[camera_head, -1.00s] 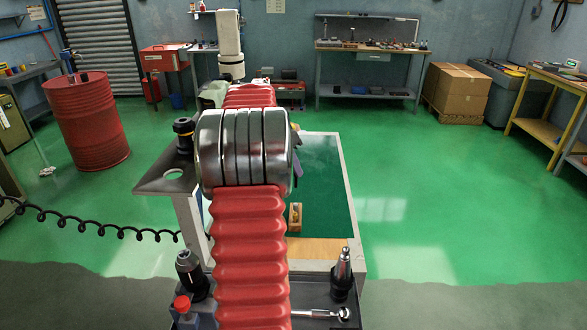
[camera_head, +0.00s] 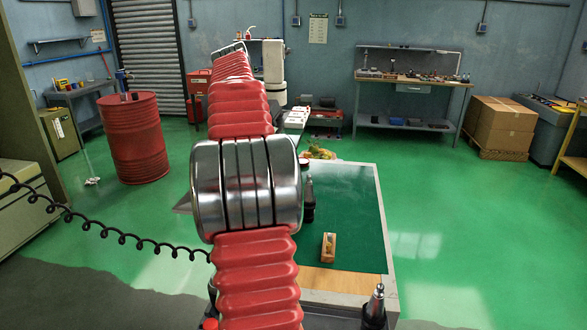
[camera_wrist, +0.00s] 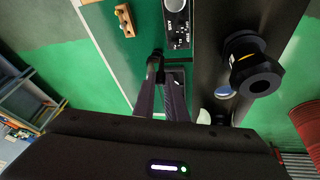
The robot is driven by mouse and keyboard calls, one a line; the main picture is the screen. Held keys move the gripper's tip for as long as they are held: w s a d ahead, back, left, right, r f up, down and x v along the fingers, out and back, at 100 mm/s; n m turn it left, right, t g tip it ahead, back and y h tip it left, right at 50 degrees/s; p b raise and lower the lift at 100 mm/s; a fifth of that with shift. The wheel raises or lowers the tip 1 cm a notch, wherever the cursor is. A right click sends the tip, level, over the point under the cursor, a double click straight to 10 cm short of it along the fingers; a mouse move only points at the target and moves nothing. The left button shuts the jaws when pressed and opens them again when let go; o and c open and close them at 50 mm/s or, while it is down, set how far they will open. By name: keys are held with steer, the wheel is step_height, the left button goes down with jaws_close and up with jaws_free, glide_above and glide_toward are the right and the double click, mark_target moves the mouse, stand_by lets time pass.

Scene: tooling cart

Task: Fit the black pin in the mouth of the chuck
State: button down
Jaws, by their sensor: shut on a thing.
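In the wrist view my gripper (camera_wrist: 160,78) has its two dark fingers closed together on a small black pin (camera_wrist: 154,58) at their tips; much of the pin is hidden. A black flanged part with a round opening (camera_wrist: 256,74) stands to the right of the fingertips on a dark plate, apart from them. It looks like the chuck, but I cannot be sure. In the head view my arm hides the gripper, the pin and this part.
The cart has a green top (camera_head: 350,205) with a wooden block (camera_head: 328,248) on it. Tapered tool holders (camera_head: 308,203) and (camera_head: 375,308) stand by it. A silver knob (camera_wrist: 176,5) is ahead of the fingers. A red drum (camera_head: 136,138) stands left; green floor is clear right.

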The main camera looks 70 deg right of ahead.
steer(key=w+a+r+n+t, duration=0.2)
steer(key=w+a+r+n, duration=0.2)
steer(key=w+a+r, duration=0.45)
steer(key=w+a+f+n+t, duration=0.1)
steer(key=w+a+f+n, duration=0.2)
steer(key=w+a+f, duration=0.3)
steer(key=w+a+f+n, duration=0.2)
steer(key=w+a+f, duration=0.2)
steer(key=w+f, duration=0.35)
steer(key=w+a+f+n+t+y, duration=0.1)
steer(key=a+f+n, duration=0.3)
steer(key=a+f, duration=0.9)
steer(key=w+a+f+n+t+y, duration=0.2)
steer(key=a+f+n, duration=0.3)
steer(key=a+f, duration=0.7)
steer(key=a, duration=0.6)
steer(key=shift+w+a+f, duration=0.15)
steer(key=shift+a+f, duration=0.05)
steer(key=shift+f, duration=0.15)
